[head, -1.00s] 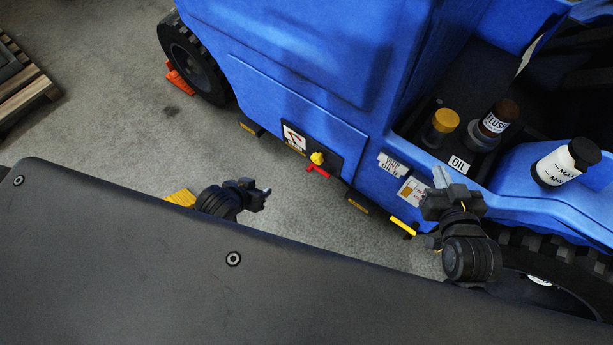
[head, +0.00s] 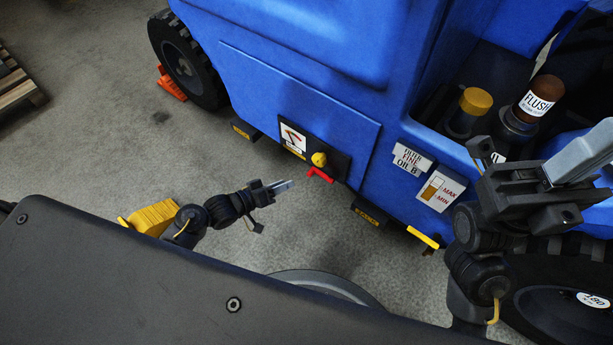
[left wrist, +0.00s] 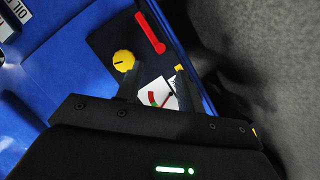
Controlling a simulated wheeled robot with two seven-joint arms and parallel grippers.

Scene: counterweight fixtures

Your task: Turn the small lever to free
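The small red lever (head: 320,174) sticks out below a yellow knob (head: 319,159) on a dark panel low on the blue machine's side. In the left wrist view the red lever (left wrist: 150,33) lies beyond the fingers, with the yellow knob (left wrist: 123,60) near one fingertip. My left gripper (head: 273,198) is open and empty, left of the lever and apart from it in the head view. In the left wrist view a white label shows between its fingers (left wrist: 158,82). My right gripper (head: 535,150) is open and empty by the bottle bay.
Labels (head: 440,188) and a yellow handle (head: 423,238) are right of the panel. A brown-capped FLUSH bottle (head: 538,100) and a yellow-capped bottle (head: 472,105) stand in the bay. Wheels flank the machine. The grey floor before the panel (head: 310,235) is clear.

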